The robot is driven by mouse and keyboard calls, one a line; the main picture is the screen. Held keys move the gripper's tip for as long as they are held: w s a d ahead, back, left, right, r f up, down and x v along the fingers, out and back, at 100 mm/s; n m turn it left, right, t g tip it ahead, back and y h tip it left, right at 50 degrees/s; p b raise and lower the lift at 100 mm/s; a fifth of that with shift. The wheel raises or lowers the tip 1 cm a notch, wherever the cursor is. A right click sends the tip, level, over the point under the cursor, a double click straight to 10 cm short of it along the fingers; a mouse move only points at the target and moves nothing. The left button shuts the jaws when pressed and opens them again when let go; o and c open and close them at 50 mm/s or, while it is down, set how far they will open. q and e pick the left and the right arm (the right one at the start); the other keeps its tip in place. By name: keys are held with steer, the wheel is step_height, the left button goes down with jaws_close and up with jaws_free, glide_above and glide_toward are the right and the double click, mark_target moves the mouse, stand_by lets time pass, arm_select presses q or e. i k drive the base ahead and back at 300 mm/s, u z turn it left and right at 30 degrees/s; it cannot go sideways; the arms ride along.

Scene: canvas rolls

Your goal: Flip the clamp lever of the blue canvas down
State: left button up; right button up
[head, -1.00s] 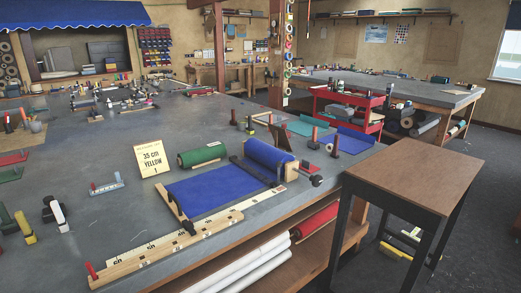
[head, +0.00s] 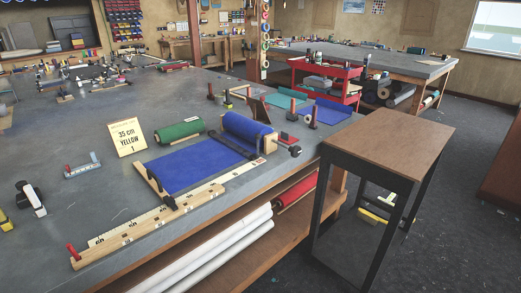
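The blue canvas (head: 187,165) lies unrolled flat on the grey workbench (head: 60,215), running from a blue roll (head: 247,133) at its right end. A dark bar (head: 232,144) lies across the canvas close to the roll. A dark clamp piece (head: 168,203) sits at the near left corner of the canvas, beside the wooden ruler. I cannot tell which part is the clamp lever or whether it is up or down. Neither of my grippers shows in the head view.
A "35 cm YELLOW 1" sign (head: 127,137) and a green roll (head: 180,131) stand behind. A small brown-topped table (head: 390,138) stands at right, with open floor beyond.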

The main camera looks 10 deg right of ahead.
mark_target(257, 136)
steer(key=k, duration=0.65)
steer(key=u, duration=0.4)
steer(key=i, duration=1.25)
steer(key=u, duration=0.3)
